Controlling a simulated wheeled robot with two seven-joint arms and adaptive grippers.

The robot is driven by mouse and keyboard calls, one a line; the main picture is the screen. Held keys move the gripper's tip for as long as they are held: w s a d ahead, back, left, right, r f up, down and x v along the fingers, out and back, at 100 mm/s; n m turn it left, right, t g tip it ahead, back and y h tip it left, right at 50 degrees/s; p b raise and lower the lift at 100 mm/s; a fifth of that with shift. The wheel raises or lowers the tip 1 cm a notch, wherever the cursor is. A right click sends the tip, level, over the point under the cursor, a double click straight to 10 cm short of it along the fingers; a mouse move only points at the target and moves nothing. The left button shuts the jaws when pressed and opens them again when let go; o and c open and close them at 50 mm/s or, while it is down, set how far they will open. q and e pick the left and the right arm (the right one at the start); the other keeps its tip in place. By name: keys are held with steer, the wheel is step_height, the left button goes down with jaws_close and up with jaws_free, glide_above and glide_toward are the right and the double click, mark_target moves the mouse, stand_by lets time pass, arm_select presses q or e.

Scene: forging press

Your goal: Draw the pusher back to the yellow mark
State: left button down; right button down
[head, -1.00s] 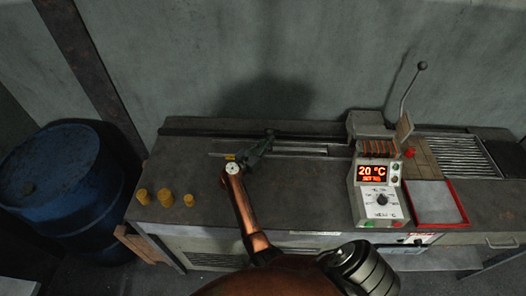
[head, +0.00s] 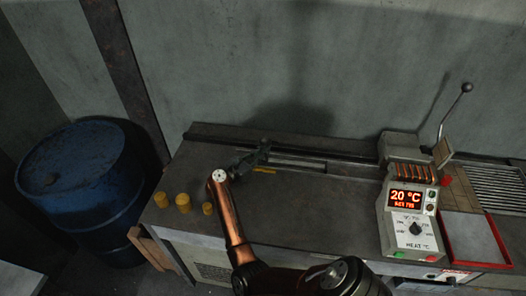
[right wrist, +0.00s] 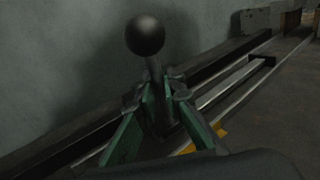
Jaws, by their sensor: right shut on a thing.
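The pusher's handle (right wrist: 145,35) is a dark rod with a black ball knob, upright in the right wrist view. My right gripper (right wrist: 160,98), with green fingers, is shut on the rod below the knob. In the head view this gripper (head: 262,148) is at the rail along the back of the bench, and it hides most of the handle. The yellow mark (head: 264,170) lies on the bench just in front of the gripper, about level with it along the rail. It also shows beside the right finger in the right wrist view (right wrist: 208,137). My left gripper is not in view.
A slotted rail (head: 310,165) runs right to the heater unit (head: 412,215), whose display reads 20 °C. Several yellow cylinders (head: 182,203) stand at the left bench end. A blue barrel (head: 80,185) is beside the bench. A red-rimmed tray (head: 448,240) lies at right.

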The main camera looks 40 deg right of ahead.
steer(key=c, duration=2)
jaws_free()
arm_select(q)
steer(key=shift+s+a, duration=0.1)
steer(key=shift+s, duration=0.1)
arm_select(e)
steer(key=a, duration=0.7)
steer(key=shift+s+a, duration=0.2)
steer(key=shift+a, duration=0.05)
